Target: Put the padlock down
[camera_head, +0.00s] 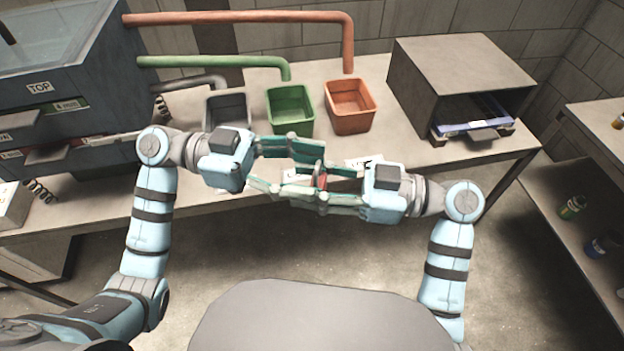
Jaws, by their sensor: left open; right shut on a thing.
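A small red thing, which looks like the padlock (322,182), shows between the fingers of my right gripper (320,185). My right gripper is shut on it and comes in from the right. My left gripper (298,168) is open and comes in from the left, its fingers overlapping the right gripper's in this view. Both grippers appear above the front edge of the table (420,175). The fingers hide most of the padlock, so I cannot tell its tilt or whether the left fingers touch it.
A grey bin (228,110), a green bin (291,110) and an orange bin (350,106) stand under matching pipes at the back. An open-fronted box (455,65) holding a blue tray (470,127) is at the right. A cabinet (60,70) marked TOP stands at the left. White labels (363,161) lie near the grippers.

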